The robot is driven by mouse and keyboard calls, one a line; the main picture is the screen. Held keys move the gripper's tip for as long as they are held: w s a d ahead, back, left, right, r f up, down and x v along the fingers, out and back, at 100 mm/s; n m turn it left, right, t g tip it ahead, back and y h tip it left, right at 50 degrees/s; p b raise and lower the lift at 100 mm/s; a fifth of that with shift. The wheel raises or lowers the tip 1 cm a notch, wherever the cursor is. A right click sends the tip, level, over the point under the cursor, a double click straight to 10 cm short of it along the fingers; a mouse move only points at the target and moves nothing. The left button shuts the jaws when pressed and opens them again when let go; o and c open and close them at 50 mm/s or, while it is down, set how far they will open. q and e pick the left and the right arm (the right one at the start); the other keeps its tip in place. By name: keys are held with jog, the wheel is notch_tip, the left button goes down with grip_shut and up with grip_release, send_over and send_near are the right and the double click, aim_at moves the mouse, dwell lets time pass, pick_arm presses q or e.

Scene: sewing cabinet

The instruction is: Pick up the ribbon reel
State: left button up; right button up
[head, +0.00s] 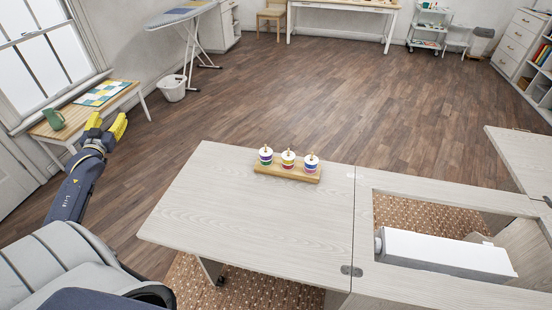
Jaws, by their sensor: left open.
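Three small white reels stand upright in a row on a wooden holder (287,174) on the cabinet's pale top. The left reel (265,157) has purple and green bands, the middle reel (288,159) red and yellow bands, and the right reel (310,164) blue and pink bands. Which of them is the ribbon reel I cannot tell. My left gripper (108,125), with yellow fingertips, is open and empty. It is raised left of the cabinet, well apart from the reels. My right gripper is not in view.
The cabinet top (230,220) is clear around the holder. Right of it is an opening with a white sewing machine (445,254) lying low inside. A raised leaf (525,160) stands at the right. A side table (75,122) with a green mug (54,119) is at the left.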

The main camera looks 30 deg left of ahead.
pick_arm(q)
jog(key=w+d+r+t, duration=0.2)
jog(key=w+r, duration=0.1)
jog(key=r, duration=0.5)
jog(key=w+d+r+t, duration=0.1)
jog(key=w+r, duration=0.2)
jog(key=r, duration=0.5)
jog(key=w+d+f+g+h, duration=0.3)
jog(key=w+d+f+h, duration=0.2)
jog(key=w+d+f, duration=0.6)
jog(key=w+d+f+g+h, duration=0.2)
jog(key=w+d+f+h, duration=0.45)
jog(key=w+d, duration=0.7)
jog(key=m+g, duration=0.8)
jog(key=g, duration=0.6)
send_over(288, 157)
jog(key=w, duration=0.1)
jog(key=shift+y, duration=0.35)
notch_tip(288, 157, down, 16)
jog(key=shift+a+f, duration=0.1)
jog(key=shift+a, duration=0.05)
